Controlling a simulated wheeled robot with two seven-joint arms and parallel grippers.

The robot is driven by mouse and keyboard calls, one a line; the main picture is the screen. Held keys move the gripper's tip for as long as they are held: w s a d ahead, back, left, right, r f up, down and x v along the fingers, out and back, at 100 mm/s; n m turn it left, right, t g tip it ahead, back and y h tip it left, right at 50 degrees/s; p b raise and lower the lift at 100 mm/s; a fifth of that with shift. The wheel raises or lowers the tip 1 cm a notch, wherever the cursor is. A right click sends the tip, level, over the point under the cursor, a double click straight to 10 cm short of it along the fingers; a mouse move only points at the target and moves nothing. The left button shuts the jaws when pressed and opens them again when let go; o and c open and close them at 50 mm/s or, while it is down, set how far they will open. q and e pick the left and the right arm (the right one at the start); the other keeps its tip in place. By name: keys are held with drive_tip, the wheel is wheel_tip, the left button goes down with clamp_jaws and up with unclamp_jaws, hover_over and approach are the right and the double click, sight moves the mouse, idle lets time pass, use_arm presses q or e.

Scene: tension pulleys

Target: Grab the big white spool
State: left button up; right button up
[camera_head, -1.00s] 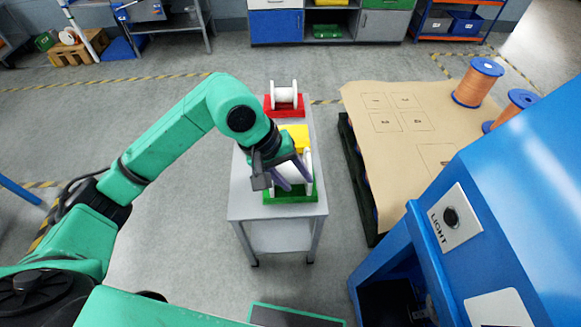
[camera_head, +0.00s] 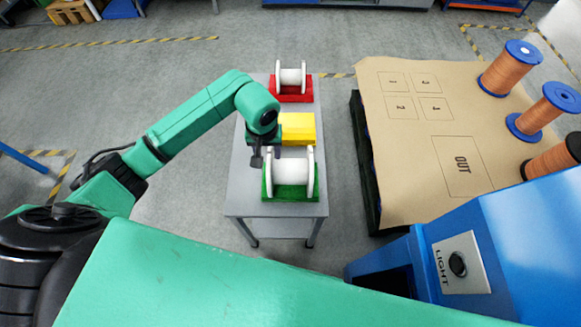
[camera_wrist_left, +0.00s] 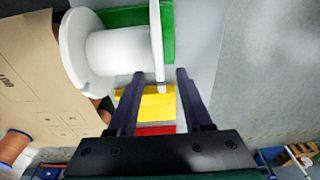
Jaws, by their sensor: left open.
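The big white spool (camera_head: 289,169) lies on its side on a green holder (camera_head: 290,194) at the near end of a grey stand. My left gripper (camera_head: 265,157) is open and empty at the spool's upper left, by its left flange. In the left wrist view, the white spool (camera_wrist_left: 112,55) fills the upper left. One flange (camera_wrist_left: 157,45) appears in line with the gap between the open fingers (camera_wrist_left: 161,73); I cannot tell if they touch it. My right gripper is out of view.
A yellow block (camera_head: 298,127) and a smaller white spool (camera_head: 291,77) on a red holder (camera_head: 291,95) stand farther back on the grey stand (camera_head: 240,195). At right are a marked brown sheet (camera_head: 400,150), copper-coloured spools (camera_head: 508,70) and a blue machine (camera_head: 530,235).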

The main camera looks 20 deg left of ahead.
sight(269, 158)
use_arm(q)
wheel_tip(269, 158, down, 4)
drive_tip(key=shift+r, duration=0.25)
clamp_jaws()
idle(1.2)
